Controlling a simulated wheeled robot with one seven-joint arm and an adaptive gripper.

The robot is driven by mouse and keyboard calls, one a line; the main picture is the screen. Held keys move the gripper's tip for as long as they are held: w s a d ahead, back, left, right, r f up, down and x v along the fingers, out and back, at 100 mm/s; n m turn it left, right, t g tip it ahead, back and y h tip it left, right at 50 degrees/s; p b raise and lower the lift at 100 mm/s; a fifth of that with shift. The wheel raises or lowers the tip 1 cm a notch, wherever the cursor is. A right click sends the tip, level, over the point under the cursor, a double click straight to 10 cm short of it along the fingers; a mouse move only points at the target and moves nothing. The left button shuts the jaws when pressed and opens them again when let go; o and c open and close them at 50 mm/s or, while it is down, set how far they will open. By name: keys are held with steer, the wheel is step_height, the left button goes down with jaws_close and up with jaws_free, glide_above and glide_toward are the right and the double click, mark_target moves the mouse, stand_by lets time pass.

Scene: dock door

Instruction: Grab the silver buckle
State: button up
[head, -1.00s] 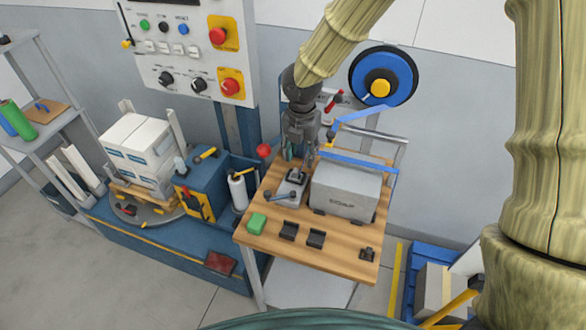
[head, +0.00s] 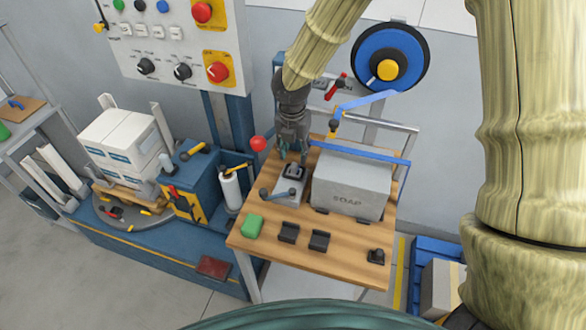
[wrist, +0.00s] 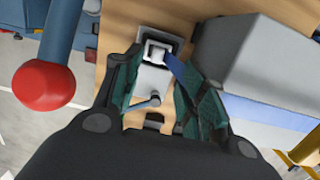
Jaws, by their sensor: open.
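A small square silver buckle (wrist: 155,53) shows in the wrist view, in a dark seat at the far end of a grey block (wrist: 148,80). A blue strap (wrist: 175,68) runs close beside it; I cannot tell whether they touch. In the head view the grey block (head: 287,189) stands on the wooden table (head: 270,252), left of the soap carton (head: 350,189); the buckle is too small to make out there. My gripper (head: 292,158) is open and empty, above the block's far end. In the wrist view its fingers (wrist: 158,85) are on either side of the block.
The soap carton is close on the right, with blue strap (head: 360,153) over it. A red ball knob (head: 258,144) stands left of my gripper. A green block (head: 252,226) and black clips (head: 288,232) lie at the table's front. The front right tabletop is mostly clear.

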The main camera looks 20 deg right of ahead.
mark_target(294, 165)
steer(key=shift+w+f, duration=0.1)
steer(key=shift+f, duration=0.45)
steer(key=shift+d+f, duration=0.1)
steer(key=shift+f, duration=0.35)
steer(key=shift+w+f+p, duration=0.2)
steer(key=shift+f+p, duration=0.35)
steer(key=shift+f, duration=0.75)
steer(key=shift+w+f+p, duration=0.2)
steer(key=shift+f+p, duration=0.3)
steer(key=shift+f, duration=0.75)
jaws_close()
